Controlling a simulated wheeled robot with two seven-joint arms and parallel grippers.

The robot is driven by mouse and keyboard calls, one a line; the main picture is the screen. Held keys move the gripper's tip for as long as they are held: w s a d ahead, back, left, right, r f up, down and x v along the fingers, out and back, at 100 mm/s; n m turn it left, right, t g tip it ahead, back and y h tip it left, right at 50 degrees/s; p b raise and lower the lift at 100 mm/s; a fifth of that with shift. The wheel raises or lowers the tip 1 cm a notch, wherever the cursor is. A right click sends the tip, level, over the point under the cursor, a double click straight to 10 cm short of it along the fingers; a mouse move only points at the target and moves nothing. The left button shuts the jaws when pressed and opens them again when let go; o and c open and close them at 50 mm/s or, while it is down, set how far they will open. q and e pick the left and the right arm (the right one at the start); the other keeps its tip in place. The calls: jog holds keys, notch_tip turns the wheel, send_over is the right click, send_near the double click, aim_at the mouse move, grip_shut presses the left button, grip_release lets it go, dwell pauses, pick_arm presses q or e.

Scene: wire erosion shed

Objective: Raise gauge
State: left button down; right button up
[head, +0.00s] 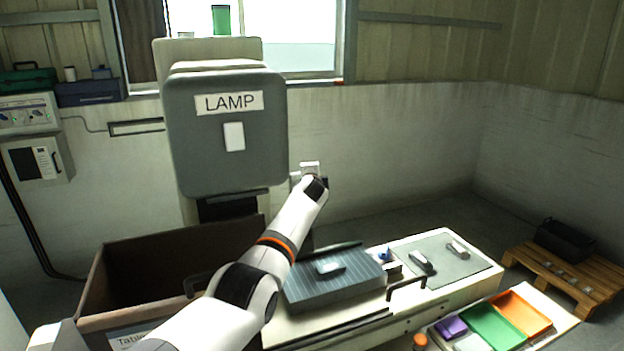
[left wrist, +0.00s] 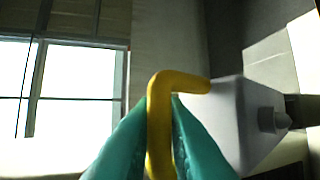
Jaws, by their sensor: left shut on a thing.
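My left gripper (left wrist: 158,120) shows teal fingers shut on a bent yellow handle (left wrist: 178,82) in the left wrist view. One finger is on each side of the bar, which turns right toward a pale grey block (left wrist: 245,120). In the head view my left arm reaches up to a small white fitting (head: 310,168) right of the grey LAMP housing (head: 226,150). The arm's end hides the fingers and the handle there. I cannot tell which thing is the gauge. My right gripper is not in view.
A ribbed grey plate (head: 340,288) with a small block (head: 330,267) lies on the bench below my arm. A brown open bin (head: 180,262) stands to the left. Coloured trays (head: 493,325) and a wooden pallet (head: 570,277) are at right. The air right of the housing is clear.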

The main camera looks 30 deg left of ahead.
pick_arm(q)
jog(key=shift+r, duration=0.3)
jog(key=c, duration=1.8)
grip_release()
jog(key=o, duration=0.3)
jog(key=shift+w, duration=0.15)
jog(key=shift+o, duration=0.2)
jog(key=shift+w+a+f, duration=0.1)
jog(key=shift+f, duration=0.15)
jog(key=v, duration=1.2)
jog(key=shift+b, duration=0.4)
